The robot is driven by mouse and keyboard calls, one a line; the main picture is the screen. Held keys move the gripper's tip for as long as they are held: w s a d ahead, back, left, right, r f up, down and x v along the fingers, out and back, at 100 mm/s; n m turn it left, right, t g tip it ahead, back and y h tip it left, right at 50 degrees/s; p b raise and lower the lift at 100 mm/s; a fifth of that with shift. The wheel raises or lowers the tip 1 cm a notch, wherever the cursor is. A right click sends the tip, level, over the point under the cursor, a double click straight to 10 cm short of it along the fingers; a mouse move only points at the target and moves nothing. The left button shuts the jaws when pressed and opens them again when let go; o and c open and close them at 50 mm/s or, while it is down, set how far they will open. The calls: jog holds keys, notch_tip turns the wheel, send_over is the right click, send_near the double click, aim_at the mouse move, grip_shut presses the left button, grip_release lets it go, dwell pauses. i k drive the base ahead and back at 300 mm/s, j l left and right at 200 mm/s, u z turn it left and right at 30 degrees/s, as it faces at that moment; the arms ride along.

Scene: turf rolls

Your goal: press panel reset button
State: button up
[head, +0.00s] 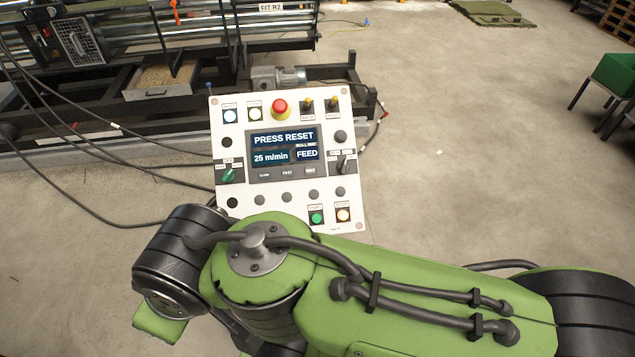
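A white control panel (222,187) stands tilted in the middle of the head view. Its screen (283,154) reads "PRESS RESET", "25 m/min" and "FEED". At its lower right are a lit green button (317,218) and a lit yellowish button (343,215). A whitish-blue button (230,115), a pale yellow button (255,114) and a red mushroom button (279,106) sit along the top. The small labels are too blurred to tell which button is reset. My green arm crosses in front, below the panel. My gripper is not in view.
A dark machine frame with rollers (180,55) stands behind the panel at the left. Black cables (70,150) hang and run across the floor there. A green bin (612,75) on a stand is at the right edge.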

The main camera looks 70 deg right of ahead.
aim_at(229, 116)
jog(key=z, duration=2.05)
